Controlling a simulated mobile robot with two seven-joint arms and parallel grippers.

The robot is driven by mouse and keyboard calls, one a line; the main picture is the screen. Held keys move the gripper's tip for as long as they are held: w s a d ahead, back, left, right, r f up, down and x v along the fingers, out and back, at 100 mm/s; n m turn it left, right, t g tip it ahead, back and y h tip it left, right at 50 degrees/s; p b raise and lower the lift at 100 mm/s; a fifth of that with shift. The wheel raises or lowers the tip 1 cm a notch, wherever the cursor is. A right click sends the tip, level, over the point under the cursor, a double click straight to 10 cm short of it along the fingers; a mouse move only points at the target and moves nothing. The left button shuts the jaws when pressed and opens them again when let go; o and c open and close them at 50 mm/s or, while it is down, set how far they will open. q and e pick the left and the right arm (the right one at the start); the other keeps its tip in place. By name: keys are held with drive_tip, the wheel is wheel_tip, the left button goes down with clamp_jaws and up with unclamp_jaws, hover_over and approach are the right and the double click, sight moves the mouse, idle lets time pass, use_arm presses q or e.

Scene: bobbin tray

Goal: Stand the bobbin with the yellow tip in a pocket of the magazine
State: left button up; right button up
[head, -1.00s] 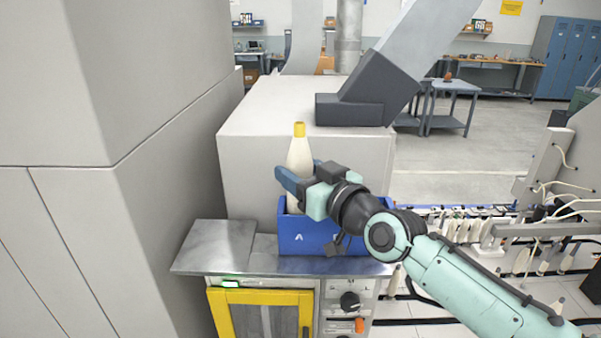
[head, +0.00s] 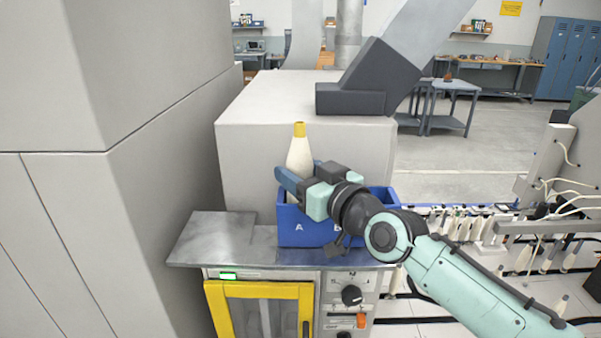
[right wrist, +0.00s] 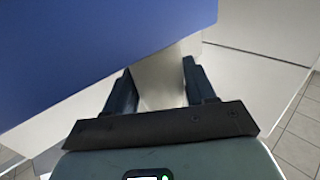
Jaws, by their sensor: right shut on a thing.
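The cream bobbin with the yellow tip (head: 300,155) is upright at the left end of the magazine. My right gripper (head: 291,182) is shut on its body. The magazine (head: 290,238) is a blue box marked A and B on a metal shelf. The bobbin's lower end is hidden behind the gripper and the front wall, so I cannot tell whether it touches a pocket floor. In the right wrist view the pale bobbin (right wrist: 160,85) is between the two fingers, with the blue magazine (right wrist: 80,50) at upper left. My left gripper is not in view.
The metal shelf (head: 215,240) has bare room left of the magazine. A large grey cabinet (head: 155,190) stands close on the left, and a pale machine box (head: 250,140) rises behind. A row of other bobbins (head: 460,228) stands at the right.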

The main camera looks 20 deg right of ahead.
drive_tip(key=shift+f+b, duration=0.3)
idle(0.5)
drive_tip(key=o, duration=1.2)
drive_tip(key=shift+s+d+p, duration=0.45)
drive_tip(key=shift+s+p, duration=0.1)
drive_tip(key=shift+p, duration=0.05)
drive_tip(key=v, duration=1.2)
drive_tip(key=shift+a+b, duration=0.25)
drive_tip(key=shift+b, duration=0.05)
